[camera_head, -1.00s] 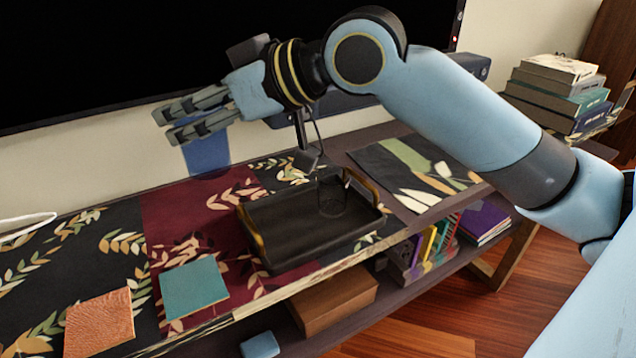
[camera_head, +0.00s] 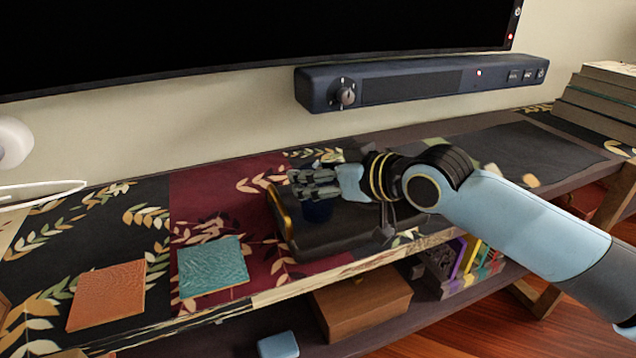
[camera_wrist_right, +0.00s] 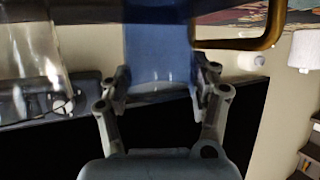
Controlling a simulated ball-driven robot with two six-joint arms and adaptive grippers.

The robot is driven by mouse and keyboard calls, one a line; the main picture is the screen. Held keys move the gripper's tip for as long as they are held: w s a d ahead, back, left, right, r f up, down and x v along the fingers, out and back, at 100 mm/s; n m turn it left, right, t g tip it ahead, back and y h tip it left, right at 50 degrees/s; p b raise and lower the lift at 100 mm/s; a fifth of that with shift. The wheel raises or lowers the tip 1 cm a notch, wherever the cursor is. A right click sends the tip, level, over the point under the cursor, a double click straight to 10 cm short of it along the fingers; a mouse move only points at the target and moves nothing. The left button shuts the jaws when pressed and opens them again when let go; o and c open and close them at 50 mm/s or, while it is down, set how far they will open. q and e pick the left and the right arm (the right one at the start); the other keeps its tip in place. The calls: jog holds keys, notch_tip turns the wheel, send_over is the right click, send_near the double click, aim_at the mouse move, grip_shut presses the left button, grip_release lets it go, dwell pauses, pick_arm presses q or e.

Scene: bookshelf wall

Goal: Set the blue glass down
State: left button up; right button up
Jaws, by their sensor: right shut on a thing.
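My right gripper (camera_head: 308,183) is shut on the blue glass (camera_head: 318,211), which hangs upright below the fingers at the left end of the black tray (camera_head: 345,250). I cannot tell whether its base touches the tray. In the right wrist view the blue glass (camera_wrist_right: 160,45) fills the space between the fingers (camera_wrist_right: 160,88), and its far end is cut off by the frame. The tray has a gold handle (camera_head: 280,211), seen close beside the glass in the wrist view (camera_wrist_right: 268,25). A clear glass (camera_wrist_right: 32,50) stands apart from it there. My left gripper is not in view.
A teal coaster (camera_head: 212,266) and an orange coaster (camera_head: 107,294) lie left of the tray on the patterned runner. A soundbar (camera_head: 420,84) is behind my right arm. Books (camera_head: 598,98) are stacked at the far right. A wooden box (camera_head: 360,305) sits on the lower shelf.

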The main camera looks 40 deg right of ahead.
jog(key=shift+f, duration=0.15)
jog(key=o, duration=1.3)
jog(key=shift+f, duration=0.1)
jog(key=o, duration=0.4)
jog(key=shift+r, duration=0.25)
jog(key=p+v, duration=0.7)
jog(key=v, duration=0.5)
jog(key=shift+f, duration=0.1)
